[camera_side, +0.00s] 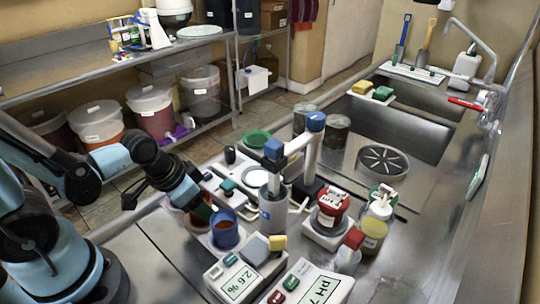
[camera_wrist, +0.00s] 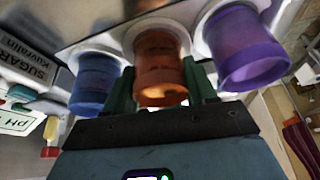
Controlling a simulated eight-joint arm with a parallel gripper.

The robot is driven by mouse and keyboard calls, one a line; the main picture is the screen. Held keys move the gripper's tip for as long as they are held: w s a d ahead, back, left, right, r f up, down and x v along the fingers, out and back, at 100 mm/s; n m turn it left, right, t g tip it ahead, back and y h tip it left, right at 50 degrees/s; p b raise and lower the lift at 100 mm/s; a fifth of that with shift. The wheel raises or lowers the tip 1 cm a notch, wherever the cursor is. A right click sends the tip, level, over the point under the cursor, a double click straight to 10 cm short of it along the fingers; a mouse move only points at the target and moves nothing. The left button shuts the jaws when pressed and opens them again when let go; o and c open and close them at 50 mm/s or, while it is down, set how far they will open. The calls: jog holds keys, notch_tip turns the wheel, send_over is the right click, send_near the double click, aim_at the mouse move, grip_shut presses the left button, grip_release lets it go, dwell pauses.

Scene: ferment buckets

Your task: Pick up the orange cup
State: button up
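The orange cup (camera_wrist: 162,68) stands in the middle of a row in the wrist view, between a blue cup (camera_wrist: 95,82) and a purple cup (camera_wrist: 242,45). My gripper (camera_wrist: 161,72) has one green finger on each side of the orange cup, very close to its wall. Whether both fingers press on it cannot be told. In the side view my gripper (camera_side: 195,202) is low over the counter behind the blue cup (camera_side: 225,228). There the orange cup is mostly hidden, and the purple cup cannot be made out.
A scale (camera_side: 240,280) reading 2.6 % and a pH card (camera_side: 308,284) lie at the front. A grey stand (camera_side: 274,190) with a blue top rises right of the cups. A red jar (camera_side: 331,204) and a yellow-filled bottle (camera_side: 374,228) stand further right. A sink (camera_side: 405,125) lies behind.

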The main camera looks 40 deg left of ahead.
jog(key=shift+c, duration=1.1)
jog(key=shift+r, duration=0.2)
